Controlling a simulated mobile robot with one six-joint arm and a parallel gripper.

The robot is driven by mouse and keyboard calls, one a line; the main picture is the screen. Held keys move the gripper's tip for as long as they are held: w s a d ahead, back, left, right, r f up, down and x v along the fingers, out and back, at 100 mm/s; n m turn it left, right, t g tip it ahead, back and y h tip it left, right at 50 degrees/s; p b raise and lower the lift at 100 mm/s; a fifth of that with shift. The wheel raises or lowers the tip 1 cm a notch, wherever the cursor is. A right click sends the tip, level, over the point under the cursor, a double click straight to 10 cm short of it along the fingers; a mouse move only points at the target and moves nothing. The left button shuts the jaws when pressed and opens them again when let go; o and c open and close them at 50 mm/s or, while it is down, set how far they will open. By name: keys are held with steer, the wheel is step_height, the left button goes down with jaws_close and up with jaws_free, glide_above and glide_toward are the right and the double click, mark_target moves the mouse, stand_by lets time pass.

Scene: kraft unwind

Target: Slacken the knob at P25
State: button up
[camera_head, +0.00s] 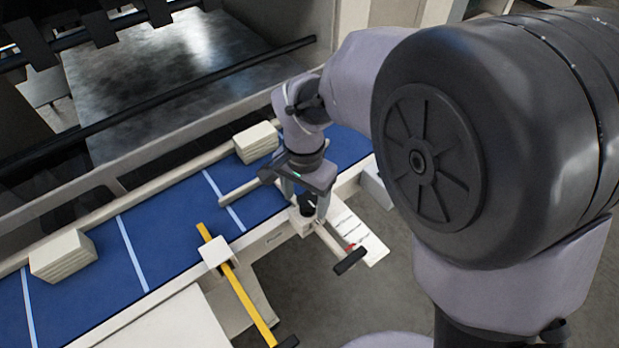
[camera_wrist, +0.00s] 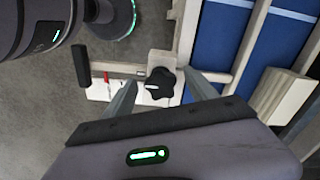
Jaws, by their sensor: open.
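A dark lobed knob (camera_wrist: 160,83) with a white pointer mark sits on a pale block (camera_wrist: 161,59) in the wrist view. In the head view the knob (camera_head: 307,204) shows between my fingers at the front edge of the blue belt. My gripper (camera_head: 306,206) is open and points down over it. In the wrist view my gripper's two fingers (camera_wrist: 163,90) stand either side of the knob, with a visible gap on each side. No label reading P25 is legible.
A rod with a black end (camera_head: 350,262) and a red mark lies over a pale lined plate (camera_head: 372,250). A yellow bar (camera_head: 247,303) with a white block (camera_head: 216,253) stands left. Pale stacks (camera_head: 64,256) and (camera_head: 257,142), another stack, rest along the blue belt (camera_head: 165,228).

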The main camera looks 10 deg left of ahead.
steer(key=shift+c, duration=0.5)
steer(key=c, duration=1.3)
steer(key=shift+r, duration=0.1)
steer(key=n+p, duration=0.1)
steer(key=n, duration=0.4)
steer(key=shift+d+p, duration=0.2)
steer(key=shift+p, duration=0.2)
steer(key=shift+o, duration=0.2)
steer(key=n+p, duration=0.2)
steer(key=n, duration=0.4)
steer(key=shift+d, duration=0.2)
steer(key=n+p, duration=0.2)
steer(key=n, duration=0.3)
steer(key=shift+w+d+n, duration=0.1)
steer(key=shift+d+n, duration=0.05)
steer(key=shift+n, duration=0.25)
steer(key=n+p, duration=0.2)
steer(key=n, duration=0.3)
steer(key=shift+w+n, duration=0.15)
steer(key=shift+n, duration=0.25)
steer(key=shift+c, duration=0.2)
